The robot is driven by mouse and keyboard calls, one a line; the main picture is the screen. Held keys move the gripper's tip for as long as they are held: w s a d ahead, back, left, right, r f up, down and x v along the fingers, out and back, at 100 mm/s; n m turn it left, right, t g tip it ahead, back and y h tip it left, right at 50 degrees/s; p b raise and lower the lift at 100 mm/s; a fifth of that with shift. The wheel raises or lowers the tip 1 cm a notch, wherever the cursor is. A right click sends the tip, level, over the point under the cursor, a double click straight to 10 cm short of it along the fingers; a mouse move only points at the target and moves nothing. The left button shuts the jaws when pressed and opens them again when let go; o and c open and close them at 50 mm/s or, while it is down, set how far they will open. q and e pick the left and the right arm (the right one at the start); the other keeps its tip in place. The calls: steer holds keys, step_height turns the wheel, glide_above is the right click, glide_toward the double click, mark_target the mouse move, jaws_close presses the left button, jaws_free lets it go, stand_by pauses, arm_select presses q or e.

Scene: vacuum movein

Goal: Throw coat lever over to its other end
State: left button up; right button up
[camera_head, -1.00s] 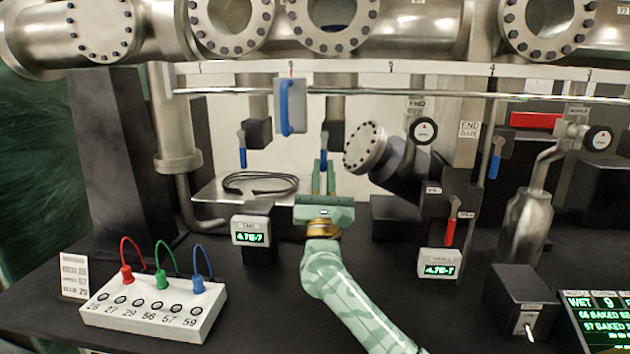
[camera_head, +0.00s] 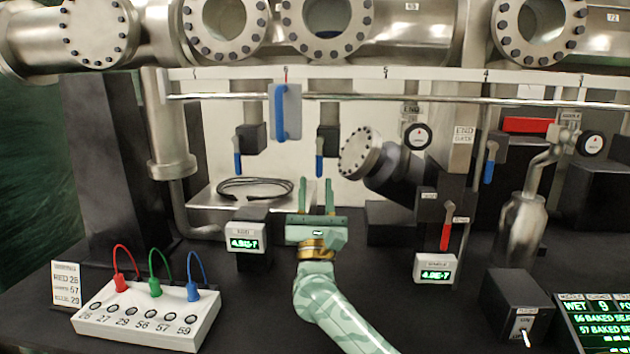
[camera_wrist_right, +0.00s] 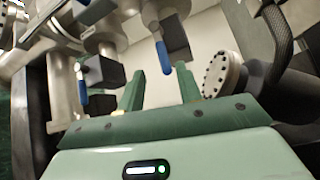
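No label that I can read as "coat" shows. Several levers are in view. A blue lever (camera_head: 320,165) hangs down from a dark block, just beyond my right gripper (camera_head: 317,197). That gripper is open, its two green fingers pointing away from me, with nothing seen held. In the right wrist view the blue lever (camera_wrist_right: 163,57) appears between and beyond the fingers (camera_wrist_right: 160,90), apparently apart from them. Another blue lever (camera_head: 237,163) hangs further left. A third blue lever (camera_head: 489,171) and a red lever (camera_head: 446,236) are at the right. My left gripper is out of view.
A rail (camera_head: 380,98) crosses above, carrying a plate with a blue handle (camera_head: 280,112). A black cable coil (camera_head: 254,188) lies left of the gripper. A round flange (camera_head: 360,153) juts out at right. A switch box (camera_head: 515,307) and a jack box (camera_head: 146,312) stand in front.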

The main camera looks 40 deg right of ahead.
steer(key=v, duration=0.9)
steer(key=shift+a, duration=0.15)
